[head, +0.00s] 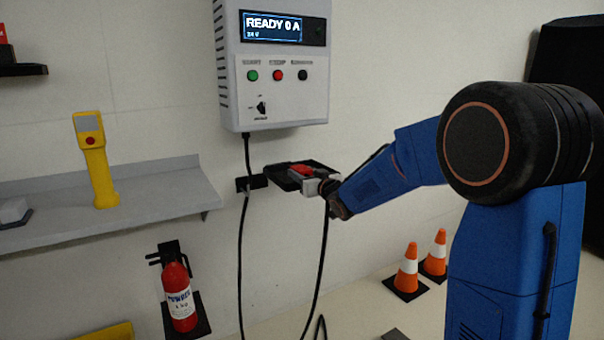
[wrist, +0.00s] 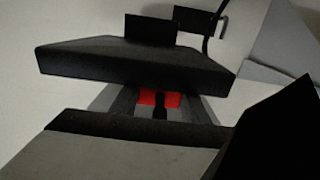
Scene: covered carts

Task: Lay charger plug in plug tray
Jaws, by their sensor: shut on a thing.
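The red charger plug (head: 302,170) shows at the end of my arm, just over the dark plug tray (head: 321,165) on the wall below the charger box. My gripper (head: 316,185) reaches in from the right and is shut on the plug. In the wrist view the red of the plug (wrist: 148,98) shows between the two dark jaws of my gripper (wrist: 160,108). Its black cable (head: 325,240) hangs down from there. The jaws hide part of the plug and tray, and I cannot tell whether the plug touches the tray.
The charger box (head: 273,90) hangs above, reading READY 0 A. A small black bracket (head: 252,183) is on the wall left of the tray. A grey shelf (head: 150,205) holds a yellow handheld device (head: 97,165). A fire extinguisher (head: 180,295) and two cones (head: 408,268) stand lower down.

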